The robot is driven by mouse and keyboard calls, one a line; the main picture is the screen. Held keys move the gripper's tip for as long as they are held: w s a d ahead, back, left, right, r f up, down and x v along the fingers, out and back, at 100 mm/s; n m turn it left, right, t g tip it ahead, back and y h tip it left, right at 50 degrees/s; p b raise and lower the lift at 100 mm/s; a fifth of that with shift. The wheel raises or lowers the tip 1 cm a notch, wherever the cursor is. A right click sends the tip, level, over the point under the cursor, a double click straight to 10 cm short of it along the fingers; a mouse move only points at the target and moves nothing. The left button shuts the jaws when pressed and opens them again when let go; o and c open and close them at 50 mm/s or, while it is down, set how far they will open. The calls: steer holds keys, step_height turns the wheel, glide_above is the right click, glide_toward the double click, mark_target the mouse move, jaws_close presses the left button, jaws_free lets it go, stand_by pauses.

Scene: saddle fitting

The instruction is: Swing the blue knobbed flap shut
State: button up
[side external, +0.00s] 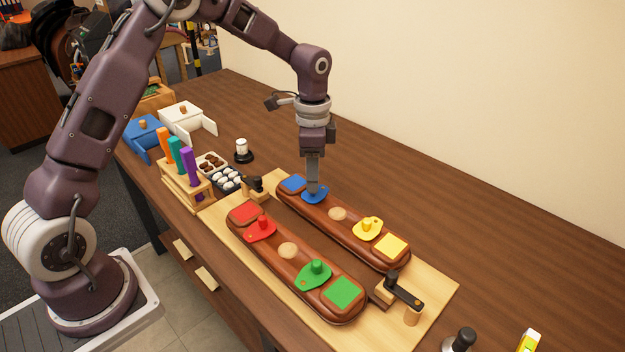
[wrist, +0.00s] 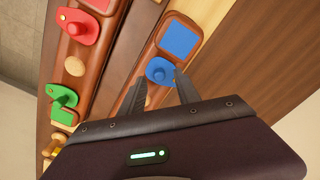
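The blue knobbed flap (side external: 317,198) lies on the far brown padded bar, beside the blue square (side external: 293,183), which is uncovered. In the wrist view the flap (wrist: 161,71) sits below the blue square (wrist: 179,38), with its round knob facing up. My gripper (side external: 313,189) points down over the flap, and its fingers hide the knob in the side view. In the wrist view my gripper (wrist: 160,76) has its fingertips apart, one on each side of the knob, with gaps visible. Whether the fingertips touch the flap cannot be told.
The far bar also carries a yellow flap (side external: 368,229). The near bar holds a red flap (side external: 261,230) and a green flap (side external: 316,274). Black clamps (side external: 404,289) stand at the wooden board's ends. A rack of coloured handles (side external: 186,174) stands left. Table behind the far bar is clear.

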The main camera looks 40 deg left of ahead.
step_height(320, 180, up, 5)
steer(key=shift+r, duration=0.1)
steer(key=s+d+r+n+t+y, duration=0.15)
steer(key=s+r+n, duration=0.25)
steer(key=s+r, duration=0.85)
steer(key=s+d+n+t+h, duration=0.1)
steer(key=s+n+t, duration=0.3)
steer(key=s, duration=1.3)
steer(key=shift+s+d+f+n, duration=0.3)
steer(key=shift+d+n, duration=0.1)
steer(key=shift+n, duration=0.2)
steer(key=shift+h, duration=0.25)
